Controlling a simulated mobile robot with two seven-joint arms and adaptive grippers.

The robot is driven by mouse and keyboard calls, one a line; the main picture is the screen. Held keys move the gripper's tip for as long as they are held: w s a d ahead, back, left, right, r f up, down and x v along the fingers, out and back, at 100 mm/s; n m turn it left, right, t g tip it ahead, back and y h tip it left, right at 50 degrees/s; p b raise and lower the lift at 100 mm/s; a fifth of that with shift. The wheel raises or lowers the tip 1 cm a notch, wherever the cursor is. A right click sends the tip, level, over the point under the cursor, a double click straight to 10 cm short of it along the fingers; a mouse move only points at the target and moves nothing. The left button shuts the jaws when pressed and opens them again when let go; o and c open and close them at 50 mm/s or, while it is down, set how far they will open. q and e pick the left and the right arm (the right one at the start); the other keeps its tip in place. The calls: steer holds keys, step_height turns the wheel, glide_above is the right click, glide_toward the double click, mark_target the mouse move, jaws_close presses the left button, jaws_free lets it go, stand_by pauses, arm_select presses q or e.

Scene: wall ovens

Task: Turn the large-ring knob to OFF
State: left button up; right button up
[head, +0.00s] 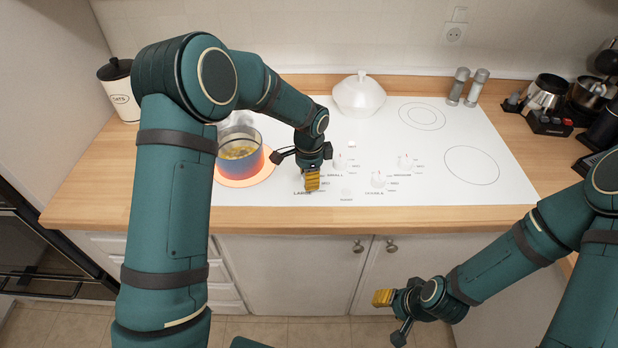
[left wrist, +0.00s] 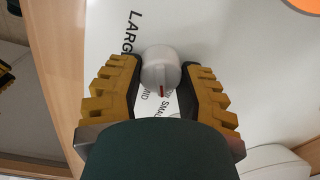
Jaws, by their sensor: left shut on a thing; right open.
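The large-ring knob (left wrist: 160,66) is white and round with a red mark. In the left wrist view it sits between the two yellow fingers of my left gripper (left wrist: 161,82), beside the printed word LARGE. The red mark points toward the bottom of that view, near the printed words SMALL and MID. In the head view my left gripper (head: 311,183) is down at the cooktop's front part and hides this knob. The gripper is shut on the knob. My right gripper (head: 384,298) is open and empty, low in front of the cabinet doors.
A pot (head: 240,157) with yellow contents stands on a glowing orange ring (head: 247,181). White knobs (head: 340,163), (head: 378,180), (head: 406,162) sit right of my left gripper. A white lidded pot (head: 358,97) and shakers (head: 459,85) stand behind. The cooktop's right part is clear.

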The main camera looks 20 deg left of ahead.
arm_select(q)
steer(key=n, duration=0.6)
steer(key=shift+f+n+b, duration=0.15)
steer(key=shift+n+b, duration=0.15)
steer(key=shift+b, duration=0.1)
steer(key=n, duration=0.6)
steer(key=shift+n, duration=0.3)
steer(key=o, duration=1.2)
steer(key=shift+w, duration=0.1)
steer(key=shift+r, duration=0.2)
step_height(320, 180, up, 12)
steer(key=shift+d+f, duration=0.1)
steer(key=shift+f, duration=0.05)
